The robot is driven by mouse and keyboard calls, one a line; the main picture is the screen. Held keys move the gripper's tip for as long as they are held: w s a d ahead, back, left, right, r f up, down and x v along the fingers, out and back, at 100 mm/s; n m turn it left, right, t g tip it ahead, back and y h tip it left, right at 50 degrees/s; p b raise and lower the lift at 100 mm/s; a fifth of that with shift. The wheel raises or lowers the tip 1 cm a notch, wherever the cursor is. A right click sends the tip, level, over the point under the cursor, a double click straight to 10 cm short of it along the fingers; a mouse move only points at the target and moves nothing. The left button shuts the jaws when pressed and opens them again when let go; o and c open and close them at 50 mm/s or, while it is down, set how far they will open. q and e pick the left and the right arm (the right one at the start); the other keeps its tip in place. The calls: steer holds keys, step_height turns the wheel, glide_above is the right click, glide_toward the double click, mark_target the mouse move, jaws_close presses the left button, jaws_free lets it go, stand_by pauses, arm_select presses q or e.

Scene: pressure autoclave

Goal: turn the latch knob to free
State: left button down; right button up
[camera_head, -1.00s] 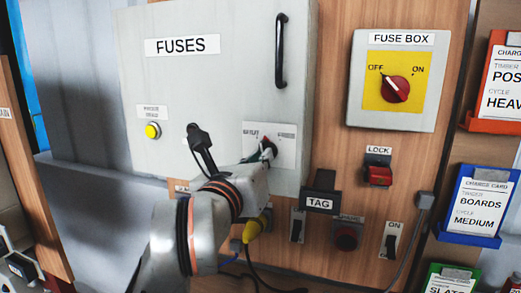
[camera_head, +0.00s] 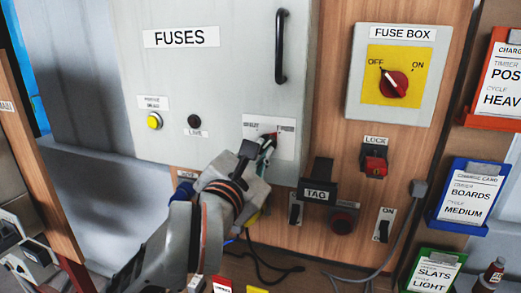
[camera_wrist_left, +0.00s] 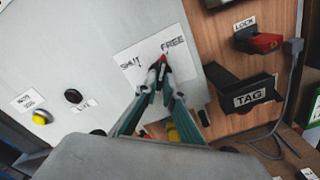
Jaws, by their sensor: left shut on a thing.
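The latch knob is small and red (camera_head: 271,134) and sits on a white SHUT/FREE plate (camera_head: 285,150) low on the grey FUSES door. My left gripper (camera_head: 264,144) is shut on the knob from below. In the left wrist view the two fingertips (camera_wrist_left: 160,72) close around the knob, and its red tip (camera_wrist_left: 164,58) shows above them, towards the word FREE on the plate (camera_wrist_left: 135,48). The fingers hide most of the knob, so its exact angle is hard to tell. My right gripper is in neither view.
The FUSES door (camera_head: 200,80) has a black handle (camera_head: 281,45), a yellow button (camera_head: 154,121) and a dark lamp (camera_head: 195,121). To the right are a fuse box switch (camera_head: 393,84) at OFF, a red LOCK (camera_head: 374,163) and a black TAG holder (camera_head: 319,179). Cables hang below.

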arm_select(q)
steer(key=shift+m, duration=0.7)
steer(key=c, duration=2.2)
jaws_free()
steer(key=shift+o, duration=0.2)
steer(key=v, duration=0.7)
steer(key=shift+s, duration=0.25)
steer(key=shift+w+a, duration=0.1)
